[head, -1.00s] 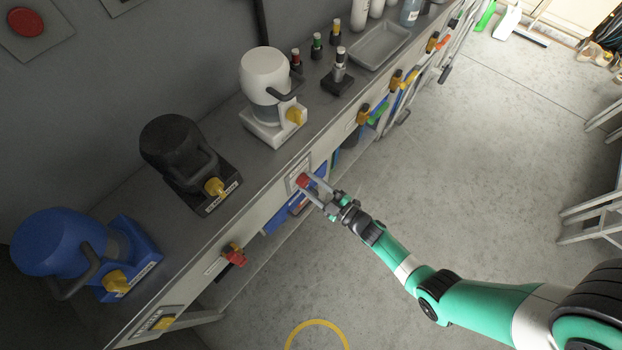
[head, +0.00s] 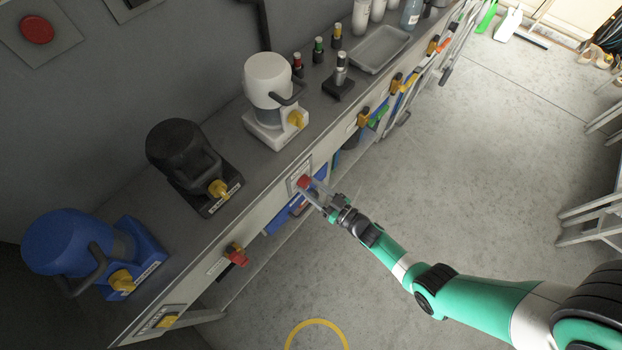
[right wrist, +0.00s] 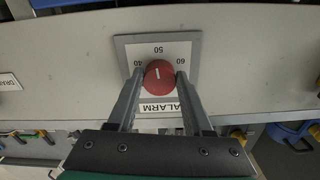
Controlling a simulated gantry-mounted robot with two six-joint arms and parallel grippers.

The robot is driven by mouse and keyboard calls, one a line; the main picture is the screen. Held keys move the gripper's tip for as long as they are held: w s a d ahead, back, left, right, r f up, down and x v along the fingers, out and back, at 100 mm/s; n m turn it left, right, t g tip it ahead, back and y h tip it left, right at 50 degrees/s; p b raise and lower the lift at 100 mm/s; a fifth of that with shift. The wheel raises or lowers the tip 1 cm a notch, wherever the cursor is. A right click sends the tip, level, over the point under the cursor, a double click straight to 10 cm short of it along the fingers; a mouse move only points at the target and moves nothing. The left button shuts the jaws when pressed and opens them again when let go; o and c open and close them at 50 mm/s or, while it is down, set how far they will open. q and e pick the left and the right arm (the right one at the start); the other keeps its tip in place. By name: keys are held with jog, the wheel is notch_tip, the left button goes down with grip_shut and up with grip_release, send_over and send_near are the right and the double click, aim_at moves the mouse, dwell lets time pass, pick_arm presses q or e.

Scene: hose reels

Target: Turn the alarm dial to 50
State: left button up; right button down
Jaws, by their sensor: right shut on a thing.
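The red alarm dial (right wrist: 158,74) sits on a square plate (right wrist: 186,46) marked 40, 50 and 60, with an ALARM label below it. The white line on the dial stands nearly upright and points toward the 50 at the top. In the right wrist view, my right gripper (right wrist: 160,82) is shut on the dial, one finger on each side. In the head view, the dial (head: 304,181) is on the bench's front panel, with my right gripper (head: 310,188) at it. My left gripper is not in view.
Blue (head: 68,241), black (head: 178,146) and white (head: 267,76) hose reels with yellow knobs stand on the bench. A red valve (head: 237,257) sticks out of the front panel. A grey tray (head: 380,50) lies farther back. The floor (head: 450,180) beside the bench is open.

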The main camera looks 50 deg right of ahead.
jog(key=shift+r+m, duration=0.1)
jog(key=shift+m, duration=0.4)
jog(key=shift+c, duration=1.5)
grip_release()
